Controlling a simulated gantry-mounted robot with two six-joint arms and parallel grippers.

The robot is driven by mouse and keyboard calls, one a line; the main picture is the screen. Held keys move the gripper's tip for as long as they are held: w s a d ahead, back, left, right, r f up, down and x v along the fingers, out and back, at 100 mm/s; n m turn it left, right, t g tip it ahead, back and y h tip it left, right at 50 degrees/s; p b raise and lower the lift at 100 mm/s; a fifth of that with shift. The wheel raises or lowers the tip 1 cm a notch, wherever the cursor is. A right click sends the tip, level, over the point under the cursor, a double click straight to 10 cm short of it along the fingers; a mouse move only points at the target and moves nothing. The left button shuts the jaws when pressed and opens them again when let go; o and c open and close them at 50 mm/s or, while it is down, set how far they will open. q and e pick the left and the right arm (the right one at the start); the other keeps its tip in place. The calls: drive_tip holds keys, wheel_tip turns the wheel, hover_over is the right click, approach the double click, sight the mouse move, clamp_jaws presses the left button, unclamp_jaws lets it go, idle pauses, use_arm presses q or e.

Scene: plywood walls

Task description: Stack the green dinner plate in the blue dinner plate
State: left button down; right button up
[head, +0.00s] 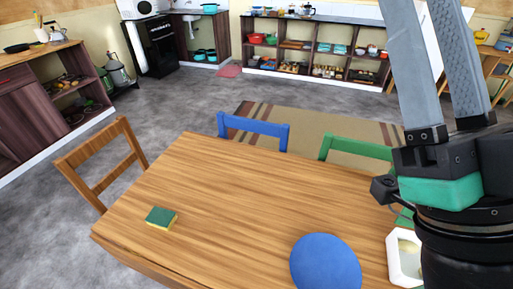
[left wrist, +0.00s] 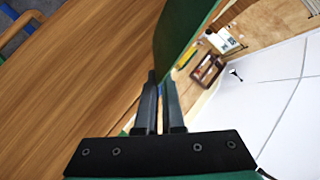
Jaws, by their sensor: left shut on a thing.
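The blue dinner plate (head: 325,262) lies on the wooden table (head: 215,205) near the bottom of the head view, and nothing shows on it. The green dinner plate (left wrist: 180,35) is in the left wrist view, seen nearly edge-on at the top. My left gripper (left wrist: 162,85) is shut on its rim. The left gripper and green plate are outside the head view. My right gripper (head: 418,8) is large and close on the right of the head view, fingers pointing up and apart, with nothing between them.
A green and yellow sponge (head: 161,217) lies on the left of the table. A white dish (head: 403,258) sits right of the blue plate, partly hidden by my right arm. Wooden (head: 105,168), blue (head: 253,128) and green (head: 357,148) chairs surround the table. The table's middle is clear.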

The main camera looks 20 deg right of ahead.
use_arm(q)
wheel_tip(320, 180, up, 47)
drive_tip(key=p, duration=4.5)
drive_tip(key=shift+p, duration=0.35)
drive_tip(key=shift+s, duration=0.1)
